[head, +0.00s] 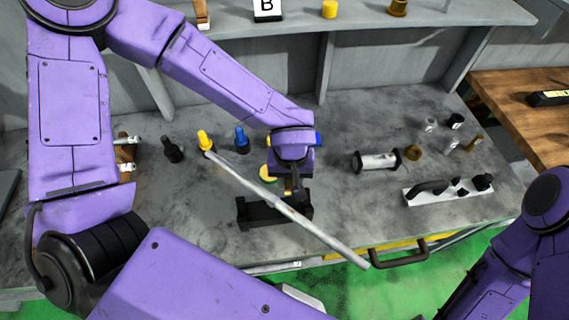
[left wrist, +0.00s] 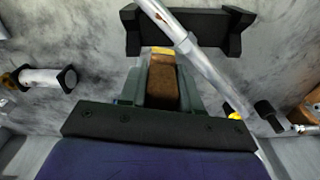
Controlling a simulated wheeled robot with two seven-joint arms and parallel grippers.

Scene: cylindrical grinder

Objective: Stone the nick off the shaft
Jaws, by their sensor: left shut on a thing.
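The shaft (head: 320,236) is a long grey rod lying diagonally across a black cradle block (head: 248,213), its near end reaching past the bench's front edge. In the left wrist view the shaft (left wrist: 206,66) crosses the black block (left wrist: 222,28) and carries a small reddish mark (left wrist: 168,17) on its upper part. My left gripper (head: 290,188) is above the cradle, shut on a brown block, the stone (left wrist: 163,82), which points toward the shaft. I cannot tell whether stone and shaft touch. My right gripper is out of view; only part of the right arm shows.
Behind the shaft stand a black peg (head: 172,149), a yellow one (head: 205,140) and a blue one (head: 242,139). A black-ended cylinder (head: 377,161) and a white rack (head: 450,194) are to the right. A drawer handle (head: 400,257) juts out in front.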

